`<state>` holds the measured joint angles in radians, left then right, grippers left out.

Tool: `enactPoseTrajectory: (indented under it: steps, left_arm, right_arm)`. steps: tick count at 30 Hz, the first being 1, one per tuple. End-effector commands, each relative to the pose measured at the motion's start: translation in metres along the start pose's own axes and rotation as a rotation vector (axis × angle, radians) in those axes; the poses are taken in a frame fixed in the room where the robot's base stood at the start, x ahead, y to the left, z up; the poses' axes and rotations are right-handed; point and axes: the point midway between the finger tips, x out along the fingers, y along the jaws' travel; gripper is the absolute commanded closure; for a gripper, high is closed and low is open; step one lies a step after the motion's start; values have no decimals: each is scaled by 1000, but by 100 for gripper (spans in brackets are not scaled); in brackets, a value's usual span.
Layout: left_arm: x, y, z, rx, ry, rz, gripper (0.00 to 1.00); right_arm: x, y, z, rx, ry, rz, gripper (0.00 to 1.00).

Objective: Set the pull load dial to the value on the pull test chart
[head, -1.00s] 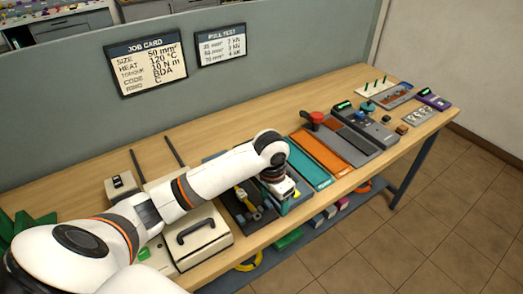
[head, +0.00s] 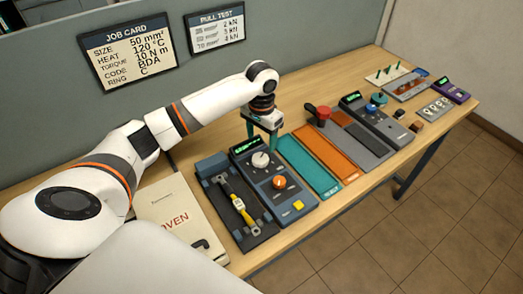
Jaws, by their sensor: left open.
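The pull test chart (head: 216,28) hangs on the grey partition; its small rows seem to end in 2, 3 and 4 kN, with sizes blurred. The job card (head: 127,47) beside it gives size 50 mm². A blue box (head: 291,207) on the bench has a green display, a white dial (head: 261,160), an orange dial (head: 279,182) and a yellow button. A grey box (head: 385,128) farther right has a teal knob (head: 378,99). I cannot read which dial is pull load. My left gripper (head: 261,147) is open, pointing down at the far end of the blue box, near the white dial; contact is unclear.
A torque wrench (head: 239,208) lies in a dark tray left of the blue box. A cream oven (head: 172,222) is partly hidden by my arm. Teal (head: 308,166) and orange (head: 325,152) trays and a red-handled tool (head: 321,113) stand to the right.

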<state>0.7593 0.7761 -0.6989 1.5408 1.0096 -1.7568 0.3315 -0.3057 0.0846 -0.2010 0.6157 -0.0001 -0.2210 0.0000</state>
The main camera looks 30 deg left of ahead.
Motion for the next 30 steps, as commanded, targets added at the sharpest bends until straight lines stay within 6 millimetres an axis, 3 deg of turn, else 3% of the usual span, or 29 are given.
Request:
enactPoseTrajectory:
  steps: [2,5,12,17,24,30]
  left_arm:
    - [18,0,-2,-1,6,0,33]
    - [37,0,-1,-1,4,0,33]
    - [70,0,-1,0,2,1,33]
    - [78,0,0,1,-1,1,33]
    - [79,0,0,1,-1,1,33]
    - [78,0,0,1,-1,1,64]
  right_arm:
    - [-4,-3,-12,-2,18,-3,45]
    - [-7,-4,-14,-2,22,-5,45]
    - [-9,-2,14,2,-20,-2,45]
    - [-10,6,20,7,-31,8,45]
    - [-10,8,11,7,-16,10,45]
    - [-10,5,6,5,-9,6,45]
